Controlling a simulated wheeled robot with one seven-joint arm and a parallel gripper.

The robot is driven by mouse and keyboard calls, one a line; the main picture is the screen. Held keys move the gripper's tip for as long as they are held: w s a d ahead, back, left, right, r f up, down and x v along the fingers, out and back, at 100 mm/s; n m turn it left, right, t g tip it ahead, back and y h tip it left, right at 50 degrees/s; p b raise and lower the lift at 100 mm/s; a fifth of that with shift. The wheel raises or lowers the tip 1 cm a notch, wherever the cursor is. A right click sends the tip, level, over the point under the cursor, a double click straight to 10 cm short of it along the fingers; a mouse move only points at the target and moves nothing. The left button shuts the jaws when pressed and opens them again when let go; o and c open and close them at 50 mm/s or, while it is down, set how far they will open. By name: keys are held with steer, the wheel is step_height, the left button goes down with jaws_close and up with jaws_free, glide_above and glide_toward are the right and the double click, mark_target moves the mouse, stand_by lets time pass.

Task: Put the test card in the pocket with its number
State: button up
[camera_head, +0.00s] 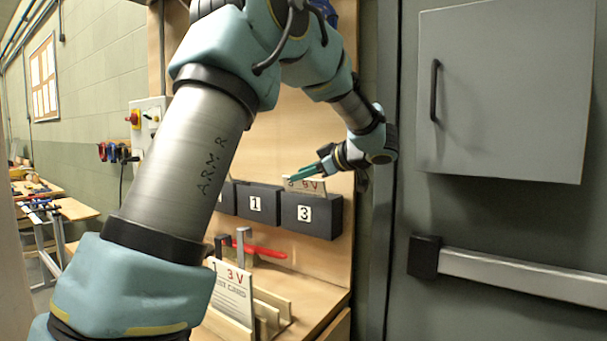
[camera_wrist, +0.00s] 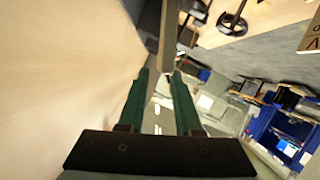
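Another card marked "1 3 V" (camera_head: 232,290) stands in a wooden rack (camera_head: 268,308) on the bench below. A red-handled tool (camera_head: 262,250) lies behind it. A grey door with a push bar (camera_head: 520,277) and a wall cabinet (camera_head: 505,90) are to the right.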

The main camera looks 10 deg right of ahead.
steer(key=shift+o, duration=0.7)
step_height(320, 180, up, 10)
steer(key=shift+b, duration=0.45)
